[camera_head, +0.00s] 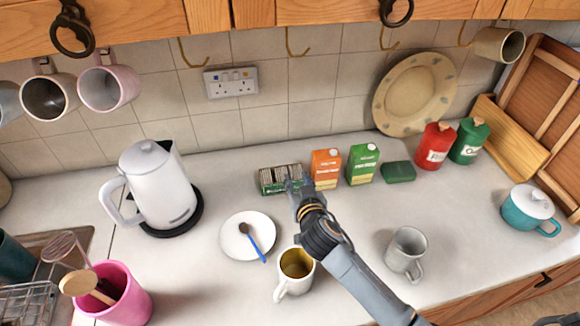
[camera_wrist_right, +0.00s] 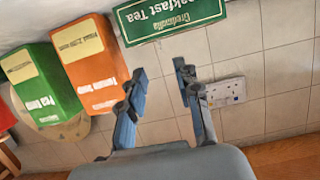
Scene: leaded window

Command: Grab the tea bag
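A small green tea box (camera_head: 268,186) stands on the counter near the tiled wall, with several pale tea bags (camera_head: 280,172) showing in its open top. In the right wrist view only the box's green "Breakfast Tea" label side (camera_wrist_right: 172,16) shows, at the top edge. My right gripper (camera_head: 296,185) is at the right front end of the box. In the wrist view the right gripper (camera_wrist_right: 160,68) is open, with nothing between its fingers and the box beyond its tips. I cannot tell whether it touches the box. My left gripper is not in view.
Orange (camera_head: 326,170) and green (camera_head: 361,165) cartons stand right of the tea box. A saucer with a spoon (camera_head: 247,251) and a mug with brown liquid (camera_head: 296,267) are in front. A kettle (camera_head: 157,190) stands left. A grey mug (camera_head: 405,252) is right of my arm.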

